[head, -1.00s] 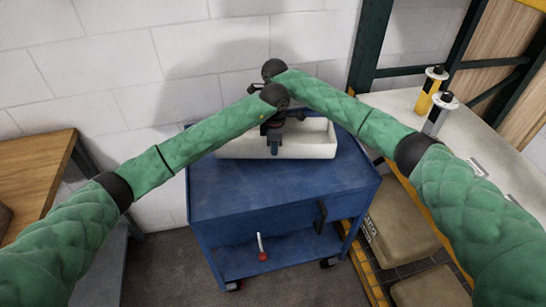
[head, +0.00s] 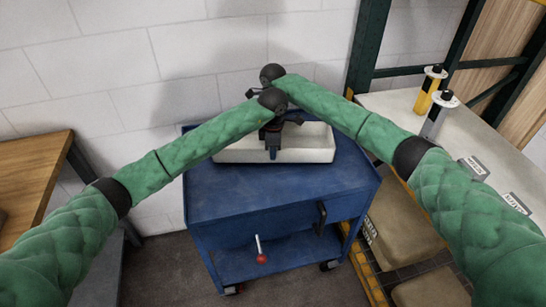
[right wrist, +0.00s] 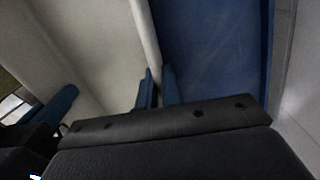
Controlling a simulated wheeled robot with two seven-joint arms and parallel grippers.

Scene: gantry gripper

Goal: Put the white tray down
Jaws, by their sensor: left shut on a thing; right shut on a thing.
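The white tray (head: 312,155) is a long shallow box, level, at the back of the blue cart's top (head: 270,190). Whether it touches the cart top or hangs just above it, I cannot tell. My left gripper (head: 273,152) is shut on the tray's near wall, around its middle. My right gripper is mostly hidden behind the left arm in the head view. In the right wrist view my right gripper's blue fingers (right wrist: 156,88) are shut on the rim of the tray (right wrist: 147,35), with blue surface beyond it.
A white wall (head: 120,60) stands close behind the cart. The cart's front top is clear. A wooden table (head: 40,175) is at the left. At the right, a pale bench (head: 480,140) holds a yellow cylinder (head: 430,88) and a grey one (head: 438,115).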

